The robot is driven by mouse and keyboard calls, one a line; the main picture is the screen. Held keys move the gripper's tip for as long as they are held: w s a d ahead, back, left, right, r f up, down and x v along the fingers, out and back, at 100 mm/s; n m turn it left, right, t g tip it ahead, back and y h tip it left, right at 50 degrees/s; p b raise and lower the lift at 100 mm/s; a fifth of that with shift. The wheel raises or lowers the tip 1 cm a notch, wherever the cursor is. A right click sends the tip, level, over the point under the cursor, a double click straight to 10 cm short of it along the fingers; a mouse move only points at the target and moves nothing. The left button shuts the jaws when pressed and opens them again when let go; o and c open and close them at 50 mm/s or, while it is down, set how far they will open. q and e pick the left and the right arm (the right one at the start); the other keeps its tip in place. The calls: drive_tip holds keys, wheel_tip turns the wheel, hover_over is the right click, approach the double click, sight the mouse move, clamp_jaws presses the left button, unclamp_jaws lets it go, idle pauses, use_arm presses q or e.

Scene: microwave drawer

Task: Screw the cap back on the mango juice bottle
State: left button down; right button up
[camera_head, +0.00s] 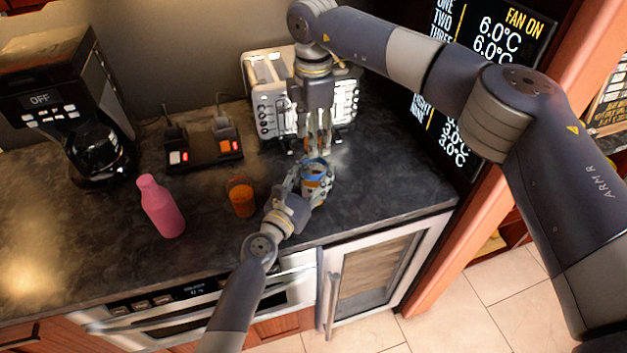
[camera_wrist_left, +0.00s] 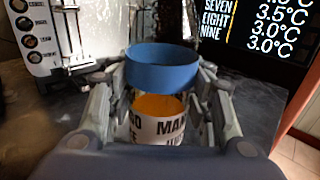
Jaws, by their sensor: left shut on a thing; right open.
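The mango juice bottle (camera_head: 315,181) stands upright on the dark counter, with orange contents and a white label; its label also shows in the left wrist view (camera_wrist_left: 158,129). The blue cap (camera_head: 316,165) is at the top of the bottle and shows as a wide blue band in the left wrist view (camera_wrist_left: 162,68). I cannot tell how tightly it sits. My left gripper (camera_head: 311,187) is shut on the bottle, its fingers on both sides. My right gripper (camera_head: 318,150) is open, pointing down just above the cap.
A pink bottle (camera_head: 160,207) and an orange cup (camera_head: 241,197) stand left of my left gripper. A silver toaster (camera_head: 272,95) is behind. A coffee maker (camera_head: 70,100) and a black device with two lit units (camera_head: 204,152) are at the left. The counter's right side is clear.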

drive_tip(key=shift+r, duration=2.25)
drive_tip(key=n, duration=0.4)
drive_tip(key=r+n, duration=0.1)
drive_tip(key=n, duration=0.1)
drive_tip(key=shift+n, duration=0.4)
drive_tip(key=n, duration=0.3)
drive_tip(key=shift+r+n, duration=0.2)
drive_tip(key=shift+n, duration=0.1)
drive_tip(key=n, duration=0.3)
drive_tip(key=shift+r+n, duration=0.25)
drive_tip(key=shift+n, duration=0.05)
drive_tip(key=n, duration=0.4)
drive_tip(key=r+n, duration=0.1)
drive_tip(key=n, duration=0.7)
drive_tip(key=shift+r+n, duration=0.25)
drive_tip(key=shift+n, duration=0.05)
